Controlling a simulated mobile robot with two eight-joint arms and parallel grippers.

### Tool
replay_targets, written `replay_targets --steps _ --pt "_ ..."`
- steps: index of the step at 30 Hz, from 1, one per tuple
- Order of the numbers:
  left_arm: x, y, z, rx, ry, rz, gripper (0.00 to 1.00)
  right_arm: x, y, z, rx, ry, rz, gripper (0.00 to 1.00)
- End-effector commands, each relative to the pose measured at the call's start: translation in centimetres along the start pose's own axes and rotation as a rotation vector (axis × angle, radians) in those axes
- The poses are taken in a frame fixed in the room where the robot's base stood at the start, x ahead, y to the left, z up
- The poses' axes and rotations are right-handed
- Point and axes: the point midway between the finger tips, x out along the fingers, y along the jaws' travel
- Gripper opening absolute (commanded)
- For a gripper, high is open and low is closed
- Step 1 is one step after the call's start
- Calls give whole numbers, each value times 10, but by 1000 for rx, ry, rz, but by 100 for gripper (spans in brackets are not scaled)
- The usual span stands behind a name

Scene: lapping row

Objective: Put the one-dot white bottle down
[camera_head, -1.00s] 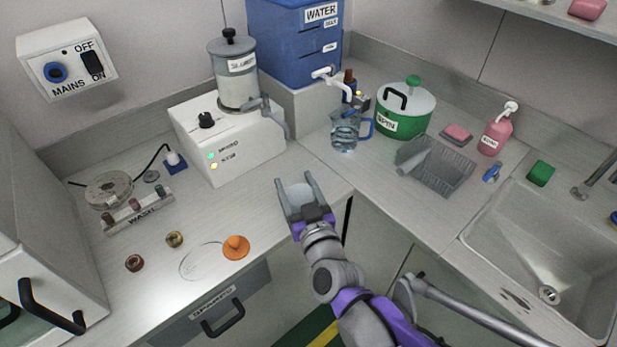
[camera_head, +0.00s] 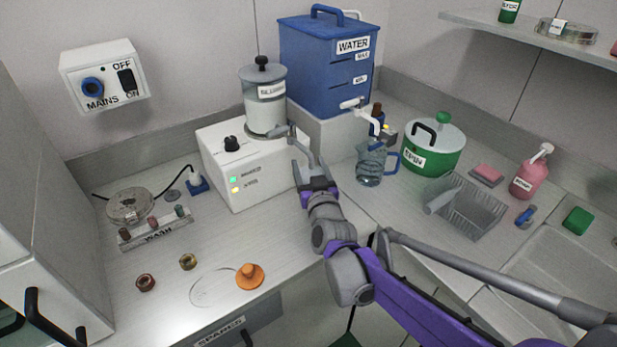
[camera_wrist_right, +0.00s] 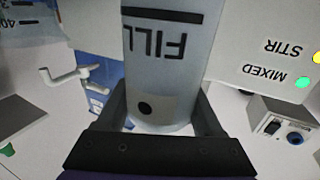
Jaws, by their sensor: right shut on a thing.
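The one-dot white bottle (camera_wrist_right: 165,80) fills the middle of the right wrist view, with the word FILL upside down, a dark line and one black dot (camera_wrist_right: 144,108). My right gripper (camera_head: 305,164) is shut on it, one finger on each side. In the head view this gripper is at the front right of the white stirring machine (camera_head: 245,185), close by its grey tap (camera_head: 301,147). The bottle is largely hidden there by the gripper. I cannot tell whether its base touches the counter. My left gripper is not in view.
A clear jug (camera_head: 370,166) stands right of the gripper, under the blue water tank's (camera_head: 325,75) tap. A green spin pot (camera_head: 433,155) and a grey rack (camera_head: 468,208) are further right. An orange stopper (camera_head: 250,276) lies on the front counter. The counter before the machine is mostly clear.

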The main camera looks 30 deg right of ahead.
Motion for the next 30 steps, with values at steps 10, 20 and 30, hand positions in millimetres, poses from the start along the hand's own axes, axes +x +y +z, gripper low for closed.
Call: replay_targets --steps 10,20,30 --pt "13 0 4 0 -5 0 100 7 0 29 1 -1 0 0" --pt "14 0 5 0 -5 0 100 7 0 35 1 0 0 0" --pt "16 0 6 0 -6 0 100 7 0 39 1 0 0 98"
